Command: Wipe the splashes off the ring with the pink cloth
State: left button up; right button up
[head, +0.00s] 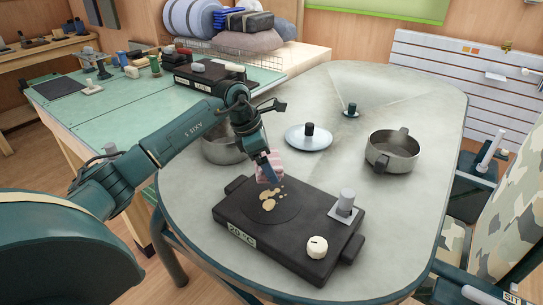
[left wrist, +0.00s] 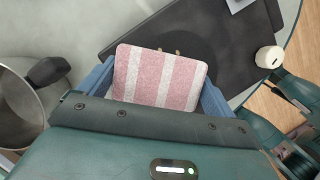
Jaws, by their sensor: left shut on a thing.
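My left gripper (head: 268,160) is shut on the pink-and-white striped cloth (head: 267,172), near the far edge of the dark hot plate (head: 228,211). In the left wrist view the cloth (left wrist: 160,77) lies flat between the blue fingers. The round ring (head: 284,212) on the plate bears several tan splashes (head: 268,203). The cloth is just beyond the splashes in the head view; I cannot tell whether it touches the plate. In the left wrist view the cloth hides most of the splashes. My right gripper is not in view.
A white knob (head: 317,247) and a grey upright piece (head: 345,205) stand on the plate's right side. A pot (head: 392,152) stands at the right, another pot (head: 222,150) behind my left arm, and a lid (head: 308,140) between them. The table's (head: 412,220) right front is clear.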

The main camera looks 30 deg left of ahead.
aim_at(268, 189)
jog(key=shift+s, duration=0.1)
pick_arm(q)
jog(key=shift+f+b, duration=0.45)
jog(key=shift+f, duration=0.05)
notch_tip(268, 189, down, 4)
jog(key=b, duration=0.2)
jog(key=shift+b, duration=0.4)
jog(key=shift+r, duration=0.2)
jog(key=shift+f, duration=0.15)
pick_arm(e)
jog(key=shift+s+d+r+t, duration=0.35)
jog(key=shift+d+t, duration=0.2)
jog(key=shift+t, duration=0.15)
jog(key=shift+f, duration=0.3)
pick_arm(q)
jog(key=shift+f, duration=0.1)
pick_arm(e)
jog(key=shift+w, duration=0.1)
pick_arm(q)
jog(key=shift+f, duration=0.5)
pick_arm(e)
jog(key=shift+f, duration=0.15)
